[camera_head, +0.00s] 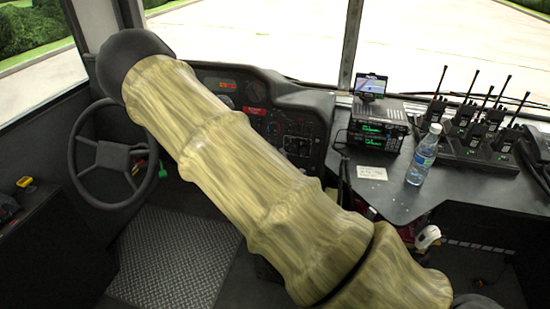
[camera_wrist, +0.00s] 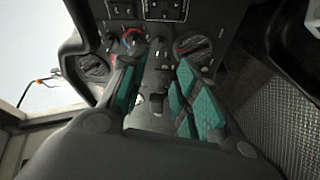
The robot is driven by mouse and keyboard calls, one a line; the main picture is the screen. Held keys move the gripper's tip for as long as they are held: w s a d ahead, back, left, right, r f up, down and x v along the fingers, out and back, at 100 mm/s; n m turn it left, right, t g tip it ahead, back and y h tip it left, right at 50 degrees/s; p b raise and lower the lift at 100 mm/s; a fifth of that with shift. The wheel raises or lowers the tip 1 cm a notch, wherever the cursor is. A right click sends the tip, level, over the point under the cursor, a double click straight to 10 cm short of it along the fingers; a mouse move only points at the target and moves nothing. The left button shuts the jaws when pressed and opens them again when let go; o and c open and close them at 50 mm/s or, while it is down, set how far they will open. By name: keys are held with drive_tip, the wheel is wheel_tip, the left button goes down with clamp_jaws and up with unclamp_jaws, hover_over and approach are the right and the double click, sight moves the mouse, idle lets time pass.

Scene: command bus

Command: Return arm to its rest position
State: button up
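My arm (camera_head: 235,170) has a pale, streaked, wood-like surface. It stretches across the head view from the lower right to a dark rounded joint at the upper left, in front of the dashboard. My gripper (camera_wrist: 160,92) shows in the wrist view with its two teal-padded fingers spread apart. Nothing is held between them. Behind the fingers is the dashboard's control panel (camera_wrist: 160,55) with knobs and switches; I cannot tell how near the fingertips are to it. In the head view the gripper is not clearly visible, and my arm covers part of the dashboard.
A steering wheel (camera_head: 103,157) stands at left. On the right, the dark desk (camera_head: 400,200) holds a water bottle (camera_head: 424,155), a radio unit (camera_head: 378,130) and several handheld radios (camera_head: 478,130). Patterned metal floor (camera_head: 170,260) lies below.

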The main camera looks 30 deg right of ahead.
drive_tip(key=s+a+f+m+g+y+p, duration=0.15)
drive_tip(key=s+a+f+g, duration=0.25)
drive_tip(key=s+f, duration=0.6)
drive_tip(key=s+a+f+m+g+y, duration=0.2)
drive_tip(key=s+a+f+m+g, duration=0.15)
drive_tip(key=s+f, duration=0.65)
drive_tip(key=s+a+f+m+g+y, duration=0.1)
drive_tip(key=s+a+f+g+y, duration=0.1)
drive_tip(key=s+a, duration=0.6)
drive_tip(key=s+a+f+m+g+y, duration=0.2)
drive_tip(key=s+a, duration=0.6)
drive_tip(key=s, duration=0.6)
drive_tip(key=shift+f+g+p, duration=0.4)
drive_tip(key=shift+f+g, duration=0.1)
drive_tip(key=shift+g, duration=0.35)
drive_tip(key=shift+w, duration=0.1)
